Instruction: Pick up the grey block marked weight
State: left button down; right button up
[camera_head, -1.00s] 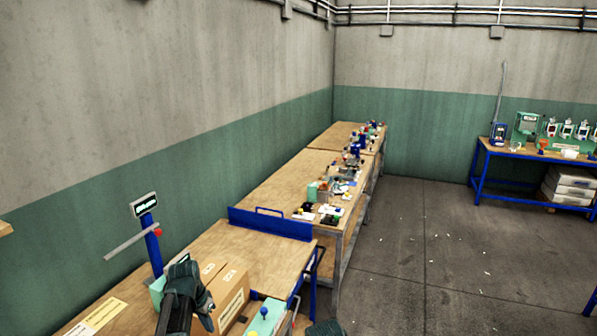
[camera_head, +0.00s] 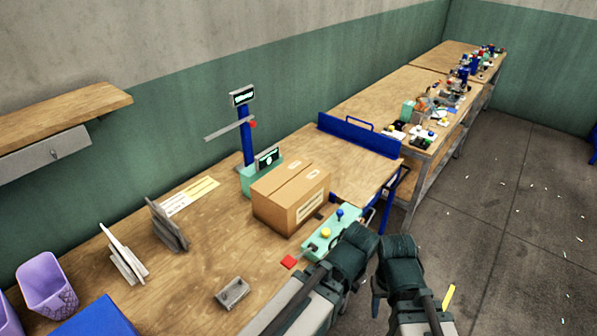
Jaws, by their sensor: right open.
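A small grey block (camera_head: 232,292) lies on the wooden bench (camera_head: 180,262) in the lower middle of the head view; any marking on it is too small to read. My left arm comes up from the bottom centre, with its dark gripper end (camera_head: 352,252) to the right of the block and apart from it. My left jaws are not clear. My right gripper (camera_head: 400,262) is open, beside the left one, farther right, off the bench edge. Nothing shows between its jaws.
Grey upright plates (camera_head: 168,226), a purple bin (camera_head: 44,280) and a blue box (camera_head: 92,322) stand left. Bare wood surrounds the block.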

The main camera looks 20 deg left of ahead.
aim_at(231, 294)
jog(key=k+l+u, duration=0.2)
jog(key=u, duration=0.3)
jog(key=k+u, duration=0.25)
jog(key=u, duration=0.25)
jog(key=i+u, duration=0.3)
